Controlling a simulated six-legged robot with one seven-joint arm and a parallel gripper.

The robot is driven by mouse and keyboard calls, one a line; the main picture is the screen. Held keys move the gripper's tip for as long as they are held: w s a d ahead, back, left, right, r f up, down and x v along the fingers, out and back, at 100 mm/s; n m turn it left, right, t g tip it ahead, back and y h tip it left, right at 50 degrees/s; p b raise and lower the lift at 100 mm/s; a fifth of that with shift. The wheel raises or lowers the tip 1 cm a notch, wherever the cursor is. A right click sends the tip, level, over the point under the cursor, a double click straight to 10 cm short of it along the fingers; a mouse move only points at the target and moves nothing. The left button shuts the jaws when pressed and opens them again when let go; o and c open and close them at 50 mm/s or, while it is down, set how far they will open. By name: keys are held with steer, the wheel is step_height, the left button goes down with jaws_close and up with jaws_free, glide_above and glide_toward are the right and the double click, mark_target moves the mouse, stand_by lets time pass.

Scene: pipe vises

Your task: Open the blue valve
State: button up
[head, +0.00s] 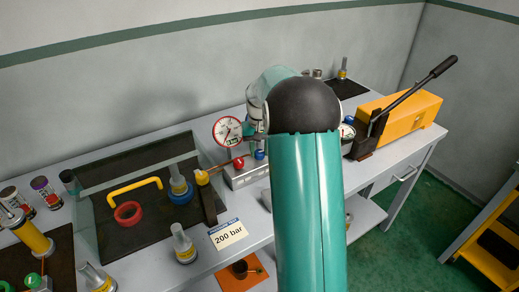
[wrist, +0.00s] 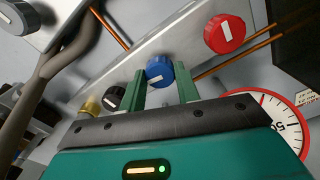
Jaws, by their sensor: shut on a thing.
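The blue valve (wrist: 159,70) is a round knob with a white bar mark on a grey metal panel (wrist: 128,70) in the wrist view. My gripper (wrist: 161,80) has its two green fingers on either side of this knob and is shut on it. In the head view the blue valve (head: 260,155) shows small beside my arm. My fingers are mostly hidden there behind my own arm.
A red knob (wrist: 225,33) sits to the right of the blue one, and a black knob (wrist: 114,97) to its left. A pressure gauge (head: 227,131) stands above the panel. A yellow pump with a black lever (head: 402,115) is at the right.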

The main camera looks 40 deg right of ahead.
mark_target(259, 152)
steer(key=shift+r+n, duration=0.1)
steer(key=shift+n, duration=0.2)
steer(key=o, duration=1)
step_height(259, 152, up, 14)
steer(key=shift+f, duration=0.15)
steer(key=shift+a, duration=0.1)
stand_by(0.3)
